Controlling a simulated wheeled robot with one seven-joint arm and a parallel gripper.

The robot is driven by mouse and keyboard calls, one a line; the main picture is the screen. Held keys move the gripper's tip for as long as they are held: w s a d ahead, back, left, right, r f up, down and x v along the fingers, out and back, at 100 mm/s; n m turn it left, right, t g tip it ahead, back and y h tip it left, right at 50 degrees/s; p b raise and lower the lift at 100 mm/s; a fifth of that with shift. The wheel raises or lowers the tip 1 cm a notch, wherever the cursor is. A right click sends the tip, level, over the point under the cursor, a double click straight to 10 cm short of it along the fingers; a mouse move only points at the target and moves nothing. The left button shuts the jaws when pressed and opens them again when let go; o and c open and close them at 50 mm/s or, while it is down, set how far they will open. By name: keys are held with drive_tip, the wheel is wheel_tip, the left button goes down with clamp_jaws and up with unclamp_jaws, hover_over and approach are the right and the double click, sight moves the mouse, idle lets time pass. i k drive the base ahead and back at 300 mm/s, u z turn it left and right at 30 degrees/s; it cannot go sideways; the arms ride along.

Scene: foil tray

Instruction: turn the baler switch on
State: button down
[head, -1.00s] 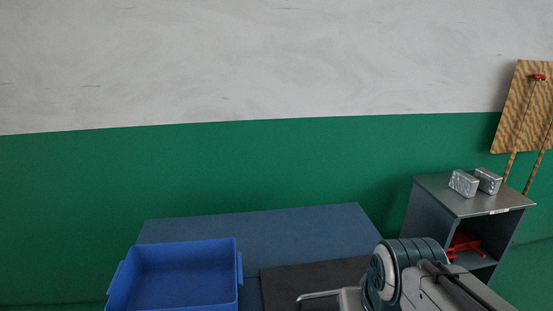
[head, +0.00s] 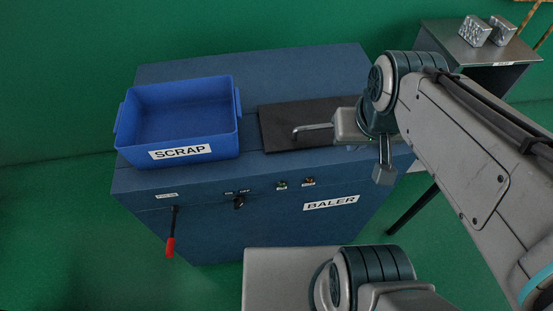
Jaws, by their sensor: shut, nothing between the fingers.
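The blue baler (head: 215,225) stands in the middle, its front facing me. The baler switch (head: 239,202) is a small black knob on the upper front, between small labels that seem to read ON, at left, and OFF, at right. Its exact angle is too small to tell. My gripper (head: 384,174) hangs from the wrist over the right part of the baler. It is shut and empty, to the right of the switch and apart from it. My arm covers part of the baler's right side.
A blue SCRAP bin (head: 237,128) and a dark lid (head: 275,115) with a metal handle (head: 313,128) are on top. A red-gripped lever (head: 171,246) hangs left of the switch; two buttons (head: 281,185) sit right. A grey stand (head: 445,40) bears foil blocks (head: 474,31).

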sight(240, 200)
drive_tip(key=z, duration=0.4)
drive_tip(key=k, duration=0.6)
drive_tip(key=u, duration=1.15)
drive_tip(key=i, duration=0.5)
drive_tip(key=z, duration=1.15)
drive_tip(key=k, duration=1.05)
drive_tip(key=u, duration=1.2)
